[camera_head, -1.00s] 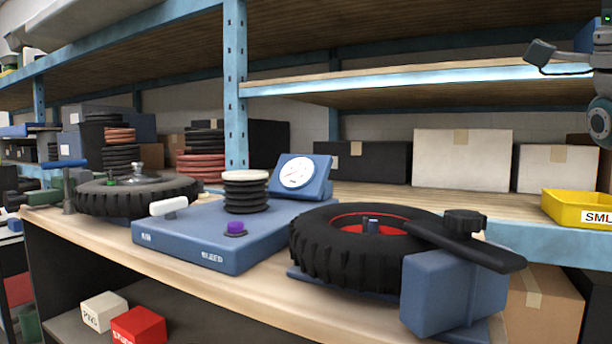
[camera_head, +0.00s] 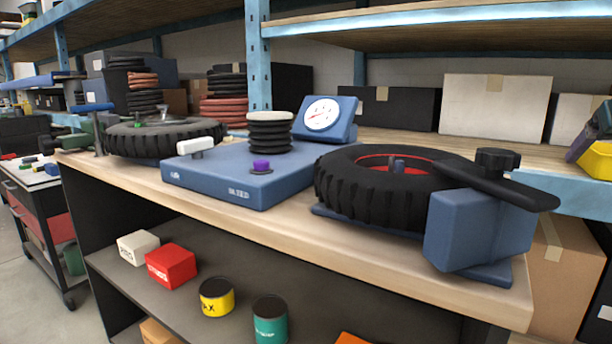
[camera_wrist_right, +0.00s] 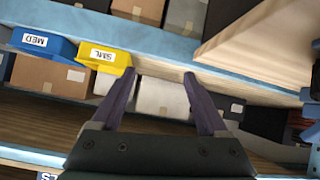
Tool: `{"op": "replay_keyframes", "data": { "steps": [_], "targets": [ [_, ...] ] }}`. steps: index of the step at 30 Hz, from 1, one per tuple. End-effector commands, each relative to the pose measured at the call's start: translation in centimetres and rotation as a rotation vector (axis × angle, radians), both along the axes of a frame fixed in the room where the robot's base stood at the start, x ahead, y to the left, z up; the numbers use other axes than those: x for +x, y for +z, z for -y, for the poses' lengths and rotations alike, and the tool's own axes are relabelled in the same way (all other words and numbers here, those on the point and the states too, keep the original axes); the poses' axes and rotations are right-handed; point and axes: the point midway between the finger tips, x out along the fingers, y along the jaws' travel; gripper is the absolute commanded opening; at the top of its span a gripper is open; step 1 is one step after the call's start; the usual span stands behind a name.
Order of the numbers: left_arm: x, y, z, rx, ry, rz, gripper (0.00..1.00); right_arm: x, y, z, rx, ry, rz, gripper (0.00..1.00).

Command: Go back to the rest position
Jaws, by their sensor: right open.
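My right gripper (camera_wrist_right: 160,78) is open in the right wrist view, with its two purple-grey fingers apart and nothing between them. Past the fingertips are a shelf edge, a yellow bin marked SML (camera_wrist_right: 104,57) and a white box (camera_wrist_right: 163,98). In the head view, part of what looks like my right gripper (camera_head: 581,148) shows at the right edge, in front of the yellow bin (camera_head: 598,160). My left gripper is in neither view.
The wooden bench (camera_head: 270,222) holds a tyre on a blue clamp stand (camera_head: 470,232), a blue gauge base (camera_head: 235,180) and another tyre (camera_head: 165,138). Cans and small boxes stand on the lower shelf (camera_head: 215,262). A tool cart (camera_head: 45,200) is at left. Floor shows lower left.

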Motion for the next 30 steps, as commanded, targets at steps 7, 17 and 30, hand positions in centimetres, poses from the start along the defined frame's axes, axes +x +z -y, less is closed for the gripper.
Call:
{"op": "replay_keyframes", "data": {
  "steps": [7,17,30],
  "targets": [
    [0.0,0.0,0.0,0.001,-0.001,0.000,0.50,-6.8,-5.5,-0.8,0.066,-0.018,-0.442,0.77],
    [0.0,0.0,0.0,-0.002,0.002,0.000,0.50,-11.0,-12.3,-6.5,0.010,0.122,-0.626,0.77],
    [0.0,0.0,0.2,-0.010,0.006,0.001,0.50,-24.7,-21.8,-22.3,0.044,0.488,-0.665,0.77]
  ]
}}
